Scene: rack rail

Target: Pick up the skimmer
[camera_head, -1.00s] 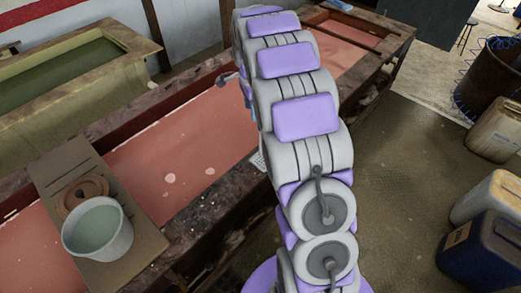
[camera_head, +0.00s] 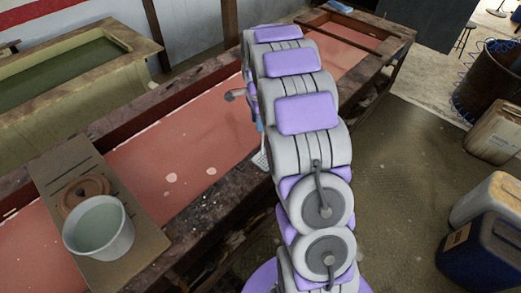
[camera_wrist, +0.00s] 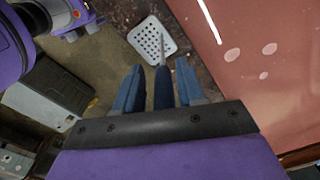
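The skimmer shows in the wrist view as a square, light grey perforated plate (camera_wrist: 152,40), a thin metal shaft and a dark blue handle (camera_wrist: 163,90). My gripper (camera_wrist: 160,72) has its two blue fingers on either side of the handle, with gaps visible on both sides. It is open. In the head view the skimmer's perforated plate (camera_head: 261,158) shows just left of my arm, by the edge of the tank, with a bit of blue above it. My gripper is mostly hidden behind my arm there.
A long tank with a reddish surface (camera_head: 185,130) has a dark, worn rim. A white bucket (camera_head: 98,228) and a brown lid (camera_head: 85,193) sit on a board across it. Jerrycans (camera_head: 485,250) stand on the floor at right. Open floor (camera_head: 390,190) lies right of the tank.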

